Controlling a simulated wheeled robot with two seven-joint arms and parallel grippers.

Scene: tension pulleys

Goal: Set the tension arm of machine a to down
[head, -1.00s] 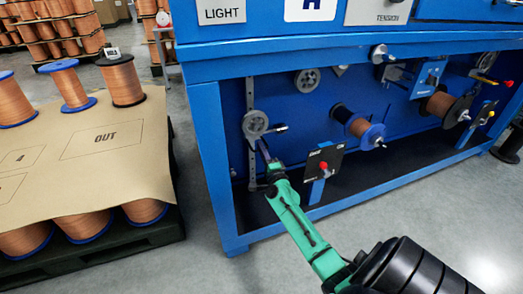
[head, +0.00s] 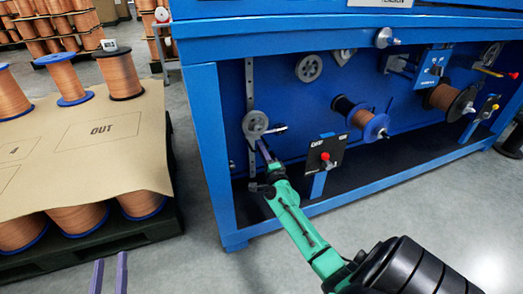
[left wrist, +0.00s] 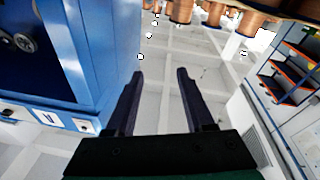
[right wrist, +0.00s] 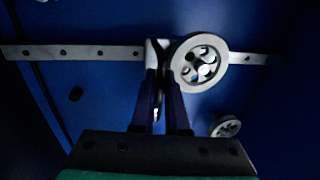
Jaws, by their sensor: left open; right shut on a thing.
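Machine a is the blue frame (head: 207,150) in the head view. Its tension arm carries a grey pulley (head: 254,123) in front of a vertical perforated rail (head: 249,80), with a short dark bar (head: 275,130) sticking out to the right. The pulley also shows in the right wrist view (right wrist: 199,63). My right gripper (head: 263,148) is just below the pulley, shut on a thin part of the tension arm that its fingers mostly hide. My left gripper (head: 109,274) is open and empty at the lower left, away from the machine; its fingers show in the left wrist view (left wrist: 160,85).
A control box with a red button (head: 325,157) stands close to the right of my right gripper. Copper spools (head: 362,122) are mounted further right. A pallet of spools under a cardboard sheet (head: 100,150) is at left. Floor between pallet and machine is clear.

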